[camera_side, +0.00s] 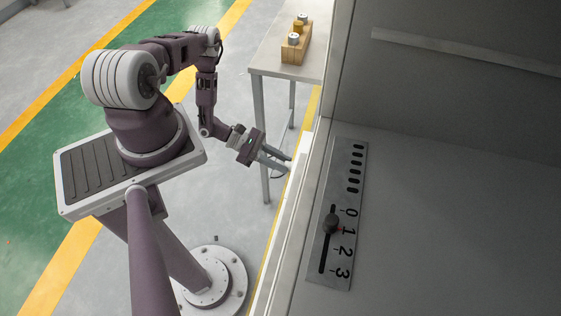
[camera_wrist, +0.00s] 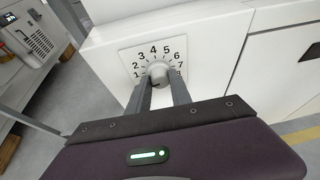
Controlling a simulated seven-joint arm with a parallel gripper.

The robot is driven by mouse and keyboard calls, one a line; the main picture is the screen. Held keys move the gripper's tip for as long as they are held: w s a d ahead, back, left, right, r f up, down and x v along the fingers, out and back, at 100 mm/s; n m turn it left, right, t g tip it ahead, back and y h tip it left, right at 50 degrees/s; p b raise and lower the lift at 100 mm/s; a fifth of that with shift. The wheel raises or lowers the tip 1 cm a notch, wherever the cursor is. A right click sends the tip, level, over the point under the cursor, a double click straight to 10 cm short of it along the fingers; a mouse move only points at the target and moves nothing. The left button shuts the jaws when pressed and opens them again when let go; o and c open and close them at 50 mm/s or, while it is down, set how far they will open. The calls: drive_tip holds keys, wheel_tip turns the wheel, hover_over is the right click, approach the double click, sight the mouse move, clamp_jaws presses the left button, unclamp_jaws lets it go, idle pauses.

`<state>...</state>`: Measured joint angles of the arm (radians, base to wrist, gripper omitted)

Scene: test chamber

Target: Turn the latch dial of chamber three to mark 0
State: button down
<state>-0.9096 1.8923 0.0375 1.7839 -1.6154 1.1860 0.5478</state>
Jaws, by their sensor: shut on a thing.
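The dial (camera_wrist: 159,74) is a round light-grey knob on a white plate on the chamber's front, seen in the wrist view. Numerals 1 to 8 run around it; I cannot see a 0, and the lower part of the scale is hidden by my fingers. A small dark mark shows low on the knob, but I cannot read its value. My gripper (camera_wrist: 161,88) is shut on the knob, one finger on each side. In the side view my gripper (camera_side: 285,163) reaches the chamber's front edge; the dial is hidden there. No chamber number is readable.
A slider plate (camera_side: 350,165) on the chamber has marks 0 to 3; its dark knob (camera_side: 331,222) stands between 0 and 1. A side table (camera_side: 268,55) carries a wooden block (camera_side: 296,46) with small cylinders. A grey-white device (camera_wrist: 28,35) sits at left in the wrist view.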

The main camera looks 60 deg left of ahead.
drive_tip(key=shift+a+n+g+h, duration=0.1)
drive_tip(key=shift+n+g+h, duration=0.6)
drive_tip(key=shift+n, duration=0.6)
drive_tip(key=c, duration=1.2)
unclamp_jaws()
drive_tip(key=shift+o, duration=0.2)
drive_tip(key=v, duration=0.7)
